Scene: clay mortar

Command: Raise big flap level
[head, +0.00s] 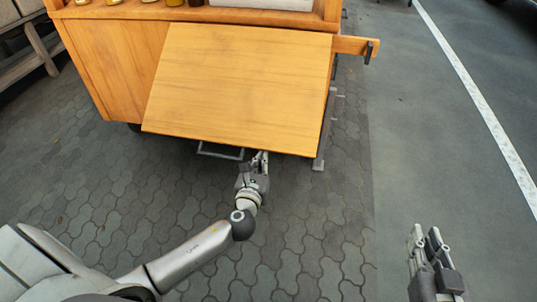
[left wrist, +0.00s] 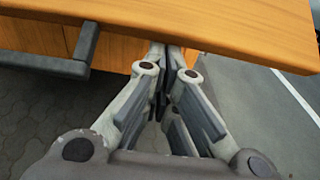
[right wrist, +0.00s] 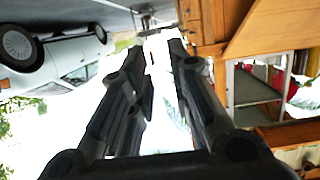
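The big flap (head: 240,85) is a wide light-wood panel on the front of a wooden cart in the head view. It slopes outward and down from the cart's upper front, with its lower edge toward me. My left gripper (head: 260,157) is at this lower edge, right of its middle. In the left wrist view the flap (left wrist: 220,28) crosses the top, and the left fingers (left wrist: 163,52) converge, shut, just under its edge. Whether they touch it is unclear. My right gripper (head: 425,232) is open and empty, off to the lower right; its fingers (right wrist: 160,48) stand apart.
A wooden bar with a dark bracket (head: 371,50) sticks out at the cart's right. A grey handle (head: 220,151) shows below the flap, and a dark one (left wrist: 75,60) in the left wrist view. Jars (head: 150,2) stand on top. Paving (head: 300,230) is clear.

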